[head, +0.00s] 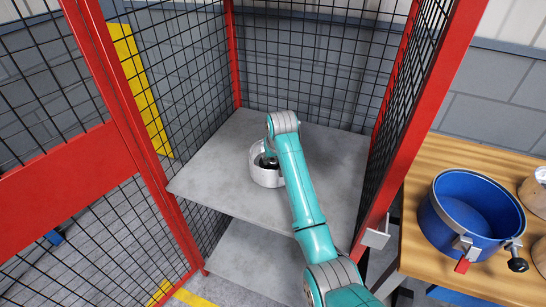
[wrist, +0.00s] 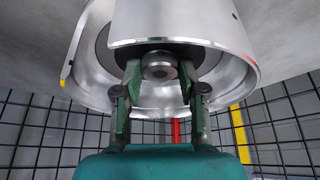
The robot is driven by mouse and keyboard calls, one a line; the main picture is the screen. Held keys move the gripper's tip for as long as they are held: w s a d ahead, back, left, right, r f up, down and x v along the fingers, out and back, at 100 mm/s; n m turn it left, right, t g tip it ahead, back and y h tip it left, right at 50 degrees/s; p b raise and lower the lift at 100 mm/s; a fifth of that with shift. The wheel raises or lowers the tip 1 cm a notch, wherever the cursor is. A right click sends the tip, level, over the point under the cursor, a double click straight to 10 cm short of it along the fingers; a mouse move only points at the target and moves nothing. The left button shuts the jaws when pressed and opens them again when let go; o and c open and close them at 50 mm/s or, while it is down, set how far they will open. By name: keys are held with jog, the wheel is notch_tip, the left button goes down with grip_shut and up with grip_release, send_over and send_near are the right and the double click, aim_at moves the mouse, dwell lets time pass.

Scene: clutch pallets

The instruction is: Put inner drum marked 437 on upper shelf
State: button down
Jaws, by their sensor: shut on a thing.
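A silver-white inner drum (head: 266,179) is at the upper shelf (head: 212,180), a grey board inside the red-framed cage. It seems to stand upright on the board, though a small gap below it cannot be ruled out. In the wrist view the drum's shiny wall (wrist: 235,62) surrounds a round central hub (wrist: 160,68). My gripper (wrist: 160,78) has its two green fingers shut on that hub, inside the drum. In the head view my gripper (head: 269,161) is partly hidden by the drum wall and my arm. No number is readable on the drum.
A lower grey shelf (head: 258,262) lies below. Black mesh and red posts (head: 425,100) enclose the shelf's sides. A wooden table (head: 425,258) at right holds a blue clamped drum (head: 470,212) and other parts. The upper shelf is otherwise clear.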

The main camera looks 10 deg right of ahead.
jog(key=shift+w+r, duration=0.1)
jog(key=shift+r, duration=0.1)
jog(key=c, duration=0.7)
grip_release()
jog(key=shift+f, duration=0.2)
jog(key=shift+o, duration=0.2)
jog(key=v, duration=1.2)
